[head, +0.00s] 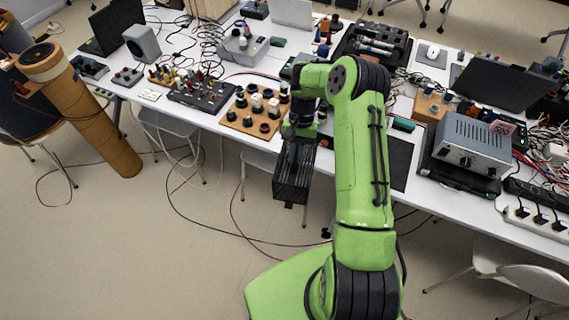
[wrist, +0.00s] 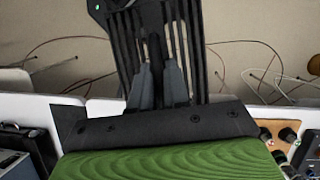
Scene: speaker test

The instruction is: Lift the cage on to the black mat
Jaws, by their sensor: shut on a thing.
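The cage (head: 292,180) is a black slatted box. In the head view it hangs in front of the table's front edge, over the floor. My gripper (head: 300,138) is at its upper end. In the wrist view the gripper's grey fingers (wrist: 158,85) are shut on a dark bar in the middle of the cage (wrist: 125,30), whose slats run up past them. The black mat (head: 400,162) lies flat on the table's front part, right of the cage. My green arm crosses in front of it and hides its left part.
A wooden board with black and white knobs (head: 235,120) is on the white table (head: 205,118), left of my gripper. A grey power supply (head: 475,140) stands right of the mat. A power strip (head: 540,218) lies at the right edge. Cables lie on the floor below.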

